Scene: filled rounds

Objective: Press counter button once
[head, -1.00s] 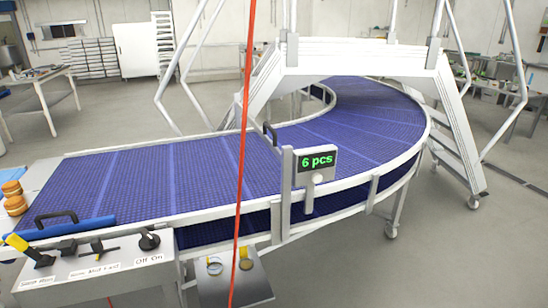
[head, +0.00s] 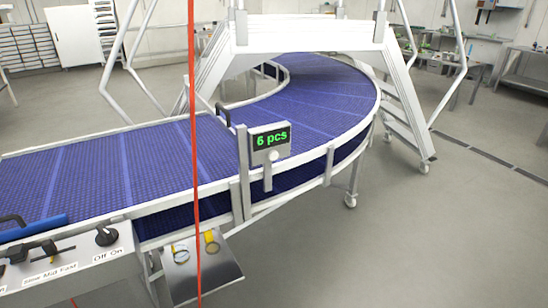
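The counter (head: 268,141) is a small grey box on a post at the near edge of the conveyor. Its green display reads "6 pcs". A round pale button (head: 273,156) sits at the lower part of the counter's front. Neither of my grippers shows in the head view, so nothing of mine is seen touching the button.
A curved blue conveyor belt (head: 150,160) runs under a white step bridge (head: 310,32). A control panel (head: 75,262) with knobs is at lower left. A metal shelf (head: 205,268) hangs below the belt. A red cord (head: 194,120) hangs in front. Floor at right is clear.

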